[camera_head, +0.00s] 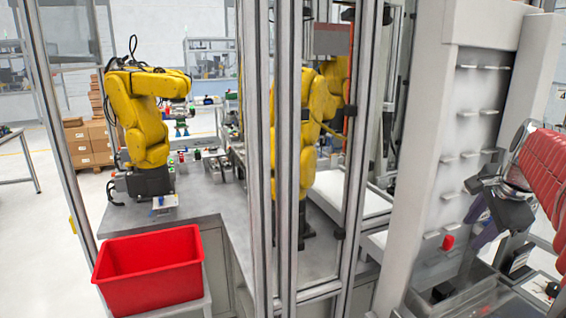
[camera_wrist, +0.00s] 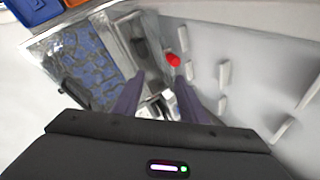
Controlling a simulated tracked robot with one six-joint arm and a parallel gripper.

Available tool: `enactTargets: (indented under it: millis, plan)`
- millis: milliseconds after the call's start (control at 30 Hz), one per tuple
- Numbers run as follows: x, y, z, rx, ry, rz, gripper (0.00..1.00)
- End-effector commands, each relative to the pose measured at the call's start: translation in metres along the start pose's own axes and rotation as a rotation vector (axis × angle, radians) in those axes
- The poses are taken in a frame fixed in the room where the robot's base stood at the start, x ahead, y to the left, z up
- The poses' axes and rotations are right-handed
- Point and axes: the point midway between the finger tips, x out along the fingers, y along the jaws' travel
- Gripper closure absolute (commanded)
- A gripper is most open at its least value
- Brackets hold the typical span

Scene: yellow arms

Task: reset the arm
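My arm, in a red sleeve (camera_head: 545,170), reaches in from the right edge of the head view. My gripper (camera_head: 472,228) hangs beside a white panel with rows of small pegs (camera_head: 468,110). In the wrist view, the two dark purple fingers of my gripper (camera_wrist: 157,88) stand apart, and nothing is held between them. A red button (camera_head: 448,242) sits low on the panel, left of the gripper in the head view. It also shows in the wrist view (camera_wrist: 173,59), beyond the fingertips.
The peg wall (camera_wrist: 240,60) is close on the right in the wrist view. A blue-patterned tray (camera_wrist: 78,65) lies at left.

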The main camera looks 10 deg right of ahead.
Motion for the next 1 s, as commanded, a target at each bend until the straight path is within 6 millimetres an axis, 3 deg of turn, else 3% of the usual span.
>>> enactTargets:
  millis: [267, 600, 1000]
  plan:
    - [0.014, 0.047, 0.032, -0.361, -0.009, 0.056, 0.62]
    - [0.017, 0.112, 0.108, -0.873, -0.053, 0.084, 0.62]
    - [0.012, 0.19, 0.186, -1.352, -0.101, 0.061, 0.62]
